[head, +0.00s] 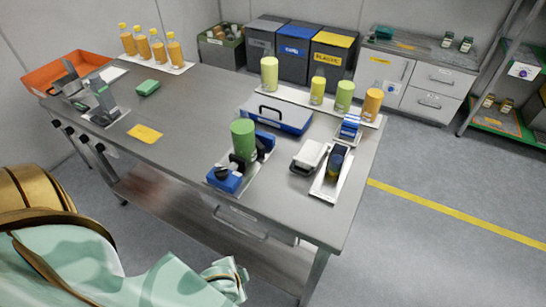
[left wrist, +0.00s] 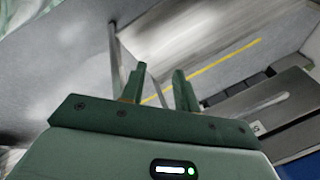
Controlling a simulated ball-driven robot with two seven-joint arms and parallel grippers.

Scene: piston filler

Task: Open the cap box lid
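A low blue case with a grey lid and a black handle (head: 277,118) lies at the back middle of the table. It looks like the cap box, and its lid looks closed. A smaller white box (head: 309,155) sits nearer the right edge. My left gripper (left wrist: 159,76) shows in the left wrist view, with its two green fingers apart and nothing between them. My mint-green arm is low at the left of the head view, in front of the table and well away from the blue case. My right gripper is not in view.
A green cylinder (head: 243,138) stands in a blue fixture in front of the case. Several green and orange containers stand on a strip (head: 262,91) behind it. A blue-and-black part lies on a tray (head: 318,186) at right. A yellow card (head: 145,133) lies left; the table's middle-left is clear.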

